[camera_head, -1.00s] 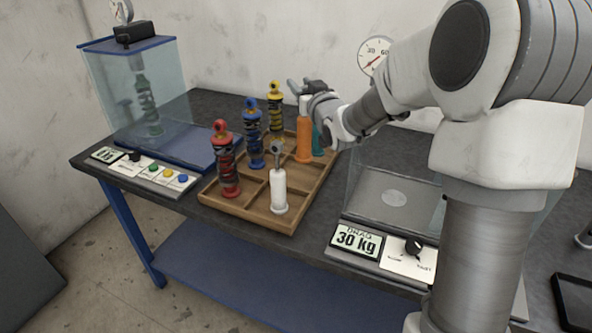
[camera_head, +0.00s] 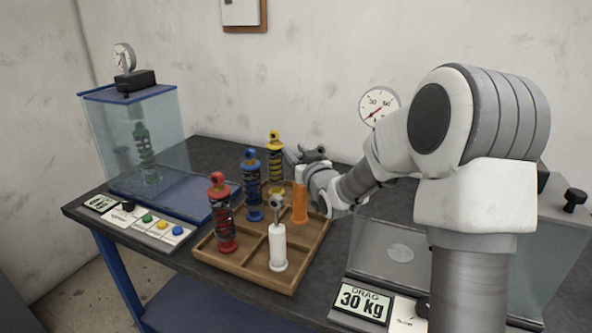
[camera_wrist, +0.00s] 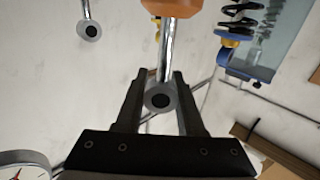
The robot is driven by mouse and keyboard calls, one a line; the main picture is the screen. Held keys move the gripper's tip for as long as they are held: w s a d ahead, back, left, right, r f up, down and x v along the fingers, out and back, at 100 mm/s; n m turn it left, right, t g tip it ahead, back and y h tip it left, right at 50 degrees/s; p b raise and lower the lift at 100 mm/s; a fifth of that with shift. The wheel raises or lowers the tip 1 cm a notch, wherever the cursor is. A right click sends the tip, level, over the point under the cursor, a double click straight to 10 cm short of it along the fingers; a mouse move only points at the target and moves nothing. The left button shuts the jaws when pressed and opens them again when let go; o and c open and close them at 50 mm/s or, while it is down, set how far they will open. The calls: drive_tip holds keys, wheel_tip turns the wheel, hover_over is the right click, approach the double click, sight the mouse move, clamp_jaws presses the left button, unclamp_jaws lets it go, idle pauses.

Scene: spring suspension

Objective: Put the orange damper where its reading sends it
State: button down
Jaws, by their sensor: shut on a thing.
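The orange damper (camera_head: 300,203) stands upright in the back right part of the wooden tray (camera_head: 268,285). My gripper (camera_head: 303,158) is at its top and hides its upper end in the head view. In the wrist view, my fingers (camera_wrist: 158,88) are shut around the damper's steel rod and eye (camera_wrist: 160,98), with its orange body (camera_wrist: 175,7) beyond. The drag tester's display (camera_head: 361,303) reads 30 kg. Its bed carries a round pale disc (camera_head: 400,252) and looks empty, though my arm covers part of it.
Red (camera_head: 222,220), blue (camera_head: 251,185) and yellow (camera_head: 275,160) spring dampers and a white damper (camera_head: 277,245) stand close by in the tray. A clear-walled tester (camera_head: 145,130) with a green spring damper stands left.

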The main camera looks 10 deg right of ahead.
drive_tip(key=shift+f, duration=1.65)
drive_tip(key=shift+f+b, duration=0.25)
drive_tip(key=shift+b, duration=0.2)
drive_tip(key=c, duration=0.5)
unclamp_jaws()
drive_tip(key=s, duration=0.4)
drive_tip(key=s+d, duration=0.1)
drive_tip(key=s, duration=0.3)
drive_tip(key=s+d, duration=0.1)
drive_tip(key=s, duration=0.2)
drive_tip(key=shift+s+d+r, duration=0.15)
drive_tip(key=shift+s, duration=0.25)
